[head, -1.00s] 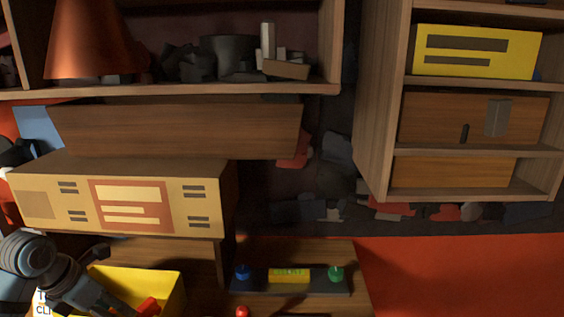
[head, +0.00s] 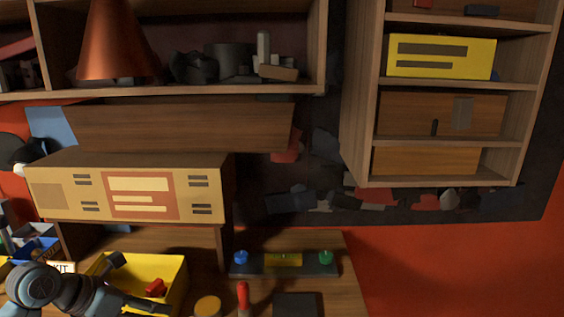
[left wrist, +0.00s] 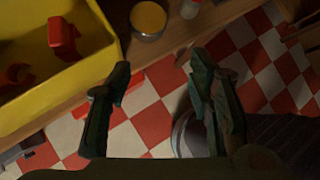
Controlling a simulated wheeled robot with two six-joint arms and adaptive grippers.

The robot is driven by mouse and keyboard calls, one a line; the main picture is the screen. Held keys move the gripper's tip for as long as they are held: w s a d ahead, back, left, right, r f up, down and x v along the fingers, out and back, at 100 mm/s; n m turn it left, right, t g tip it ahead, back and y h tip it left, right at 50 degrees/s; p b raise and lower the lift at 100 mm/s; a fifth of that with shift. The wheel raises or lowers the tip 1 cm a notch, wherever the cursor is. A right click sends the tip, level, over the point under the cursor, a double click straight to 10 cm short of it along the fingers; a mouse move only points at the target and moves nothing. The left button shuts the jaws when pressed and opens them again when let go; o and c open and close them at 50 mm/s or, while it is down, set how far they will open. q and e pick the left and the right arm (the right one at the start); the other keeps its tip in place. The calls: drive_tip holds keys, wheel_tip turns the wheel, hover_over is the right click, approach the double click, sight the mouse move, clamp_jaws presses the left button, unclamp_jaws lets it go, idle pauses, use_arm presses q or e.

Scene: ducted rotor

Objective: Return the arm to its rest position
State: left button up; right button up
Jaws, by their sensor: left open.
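My left arm comes in at the lower left of the head view. Its gripper (left wrist: 160,78) shows in the left wrist view with two dark fingers spread wide and nothing between them. Below the fingers is a red and white checked floor, beside the wooden table edge. A yellow bin (left wrist: 75,75) with red items in it lies to the left of the fingers. In the head view the arm partly covers this bin (head: 178,275). My right gripper is in neither view.
A round yellow-topped can (head: 207,306) and a red-handled item (head: 243,296) stand near the bin. A dark strip (head: 285,270) with blue and green knobs lies behind. A large cardboard box (head: 130,190) and wooden shelves (head: 180,92) rise at the back. Red floor is clear at right.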

use_arm(q)
drive_tip(key=s+d+r+n+t+h, duration=0.2)
drive_tip(key=d+r+n+t+h, duration=0.5)
drive_tip(key=d+r+t+h, duration=0.4)
drive_tip(key=a+r+n+t+y, duration=0.3)
drive_tip(key=a+n+t+y, duration=0.2)
drive_tip(key=n+y, duration=0.55)
drive_tip(key=s+a+f+n+g+y, duration=0.25)
drive_tip(key=a+f+n+y, duration=0.2)
drive_tip(key=f+n, duration=0.35)
drive_tip(key=s+a+f+n+g+y, duration=0.1)
drive_tip(key=a+f+n+g+y, duration=0.25)
drive_tip(key=f+n+y, duration=0.45)
drive_tip(key=s+f+n+g+h, duration=0.3)
drive_tip(key=s+f+n+g, duration=0.35)
drive_tip(key=s+f, duration=0.6)
drive_tip(key=s+d+f+g+h, duration=0.3)
drive_tip(key=s+d+f+g, duration=0.35)
drive_tip(key=s, duration=0.35)
wheel_tip(320, 180, down, 22)
drive_tip(key=s+a+g, duration=0.1)
drive_tip(key=s+a, duration=0.1)
drive_tip(key=s, duration=0.1)
drive_tip(key=s+f+n+g, duration=0.1)
drive_tip(key=s+f, duration=0.8)
drive_tip(key=s, duration=0.3)
drive_tip(key=shift+s+a+f, duration=0.25)
drive_tip(key=shift+a+f, duration=0.05)
drive_tip(key=shift+f, duration=0.05)
